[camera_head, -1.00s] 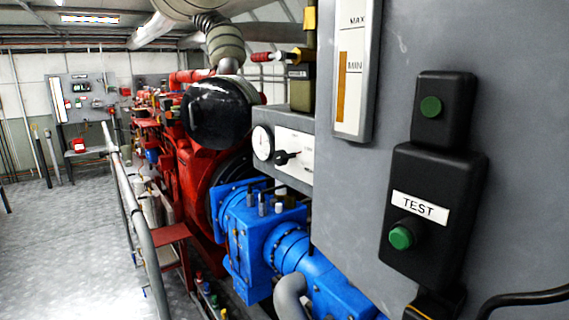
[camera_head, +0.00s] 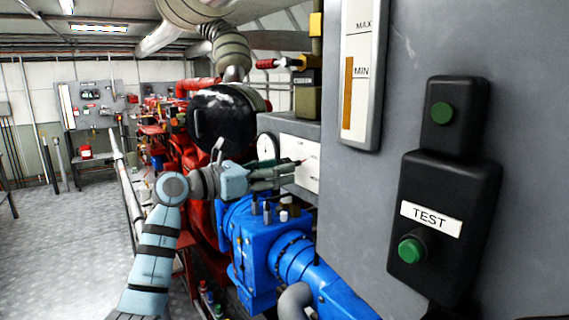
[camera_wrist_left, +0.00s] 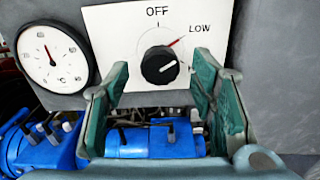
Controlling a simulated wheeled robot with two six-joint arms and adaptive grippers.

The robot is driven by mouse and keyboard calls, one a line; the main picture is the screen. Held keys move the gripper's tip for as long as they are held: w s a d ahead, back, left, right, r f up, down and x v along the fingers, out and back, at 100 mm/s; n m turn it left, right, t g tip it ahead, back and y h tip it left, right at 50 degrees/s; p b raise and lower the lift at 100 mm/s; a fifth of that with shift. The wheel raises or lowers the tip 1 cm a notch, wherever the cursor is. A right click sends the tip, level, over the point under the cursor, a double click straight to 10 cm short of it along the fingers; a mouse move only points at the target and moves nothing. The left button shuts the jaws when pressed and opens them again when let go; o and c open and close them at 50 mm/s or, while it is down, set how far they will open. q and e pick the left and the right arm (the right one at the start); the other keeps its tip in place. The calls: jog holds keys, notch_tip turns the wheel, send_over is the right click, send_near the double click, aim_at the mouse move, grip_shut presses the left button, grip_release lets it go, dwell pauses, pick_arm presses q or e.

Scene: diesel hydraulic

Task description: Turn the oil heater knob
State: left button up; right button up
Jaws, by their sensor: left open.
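The heater knob (camera_wrist_left: 159,65) is a black round knob on a white panel (camera_wrist_left: 115,25) marked OFF and LOW; it also shows a red line towards LOW and a short white mark. In the head view the white panel (camera_head: 305,152) is partly covered by my left gripper (camera_head: 290,174), and the knob is hidden there. In the left wrist view my left gripper (camera_wrist_left: 161,66) is open, with one finger on each side of the knob. I cannot tell whether either finger touches it. My right gripper is not in view.
A round temperature gauge (camera_wrist_left: 52,58) sits left of the panel. Blue pump housing (camera_head: 262,245) lies below. A grey cabinet wall (camera_head: 430,45) with a black TEST button box (camera_head: 445,190) stands at right. A railing (camera_head: 125,185) and open floor (camera_head: 60,240) are at left.

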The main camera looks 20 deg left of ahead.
pick_arm(q)
jog(key=shift+x, duration=1.05)
jog(key=shift+w, duration=0.15)
jog(key=shift+d, duration=0.1)
jog(key=c, duration=1.1)
jog(key=shift+r+n+p, duration=0.15)
jog(key=shift+n+p, duration=0.15)
jog(key=shift+p, duration=0.5)
jog(key=shift+c, duration=0.2)
jog(key=n+p, duration=0.8)
jog(key=p, duration=0.4)
jog(key=shift+r, duration=0.1)
jog(key=shift+n+p, duration=0.4)
jog(key=shift+n, duration=1.2)
